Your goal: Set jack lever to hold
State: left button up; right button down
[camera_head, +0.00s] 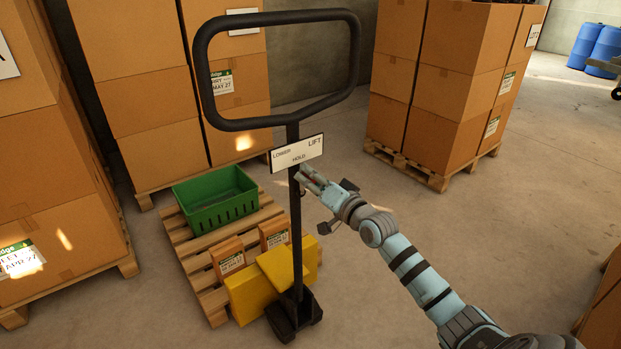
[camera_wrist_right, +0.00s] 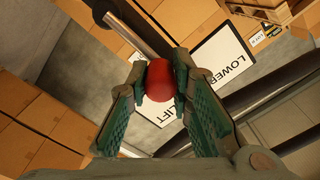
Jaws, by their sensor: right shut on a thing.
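The pallet jack's black loop handle (camera_head: 283,124) rises on a dark shaft (camera_head: 294,215) in the middle of the head view. A white label plate (camera_head: 298,153) on the shaft reads LOWER, HOLD and LIFT. My right gripper (camera_head: 305,174) is just below the plate. In the right wrist view, its green-padded fingers (camera_wrist_right: 163,80) are shut on the red knob (camera_wrist_right: 160,80) of the jack lever. A grey metal rod (camera_wrist_right: 138,30) runs up-left from the knob. The label (camera_wrist_right: 205,75) shows behind the fingers. Which mark the lever points to cannot be told. My left gripper is not in view.
A pallet (camera_head: 186,250) with a green crate (camera_head: 216,198), small boxes (camera_head: 229,258) and a yellow jack body (camera_head: 252,292) stands below. Stacked cartons stand left (camera_head: 40,200) and back right (camera_head: 437,85).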

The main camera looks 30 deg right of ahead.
jog(key=shift+r, duration=0.1)
jog(key=c, duration=1.4)
grip_release()
notch_tip(320, 180, up, 10)
